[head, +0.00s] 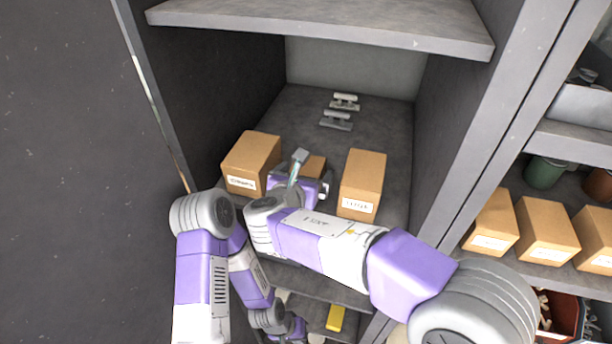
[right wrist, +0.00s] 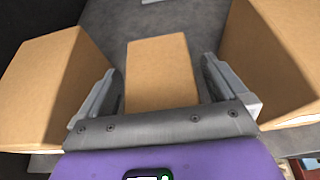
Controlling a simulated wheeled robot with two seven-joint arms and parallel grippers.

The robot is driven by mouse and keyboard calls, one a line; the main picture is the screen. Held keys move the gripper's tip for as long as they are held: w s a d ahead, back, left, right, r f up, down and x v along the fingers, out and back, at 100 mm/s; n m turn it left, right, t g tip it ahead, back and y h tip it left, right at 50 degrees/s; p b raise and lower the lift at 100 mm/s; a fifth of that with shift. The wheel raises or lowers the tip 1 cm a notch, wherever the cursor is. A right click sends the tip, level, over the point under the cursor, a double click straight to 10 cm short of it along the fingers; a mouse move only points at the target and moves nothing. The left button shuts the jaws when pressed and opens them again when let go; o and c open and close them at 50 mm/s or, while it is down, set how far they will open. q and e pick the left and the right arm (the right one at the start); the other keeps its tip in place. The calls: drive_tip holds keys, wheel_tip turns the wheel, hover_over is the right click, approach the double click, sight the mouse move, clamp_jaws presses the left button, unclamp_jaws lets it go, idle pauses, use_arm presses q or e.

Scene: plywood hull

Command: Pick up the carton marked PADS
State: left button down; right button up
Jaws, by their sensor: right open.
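Three brown cartons stand in a row on the cabinet shelf: a left one (head: 252,162), a middle one (head: 314,166) and a right one (head: 363,178). The left and right labels are too small to read surely; the middle carton's label is hidden, so I cannot read PADS anywhere. My right gripper (head: 309,184) is at the middle carton, partly covering it. In the right wrist view my right gripper (right wrist: 160,82) is open, its fingers on either side of the middle carton (right wrist: 160,70); contact is unclear. My left gripper (head: 291,331) is low by the lower shelf, its fingers unclear.
The left carton (right wrist: 48,85) and right carton (right wrist: 275,60) stand close outside my right fingers. Two metal fittings (head: 344,102) lie at the back. A shelf board (head: 330,22) hangs above. More cartons (head: 545,230) stand on a rack at right. A yellow item (head: 335,319) lies below.

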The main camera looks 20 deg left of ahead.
drive_tip(key=shift+w+f, duration=0.1)
drive_tip(key=shift+w, duration=0.05)
drive_tip(key=shift+c, duration=0.2)
drive_tip(key=shift+c, duration=1.1)
drive_tip(key=c, duration=0.9)
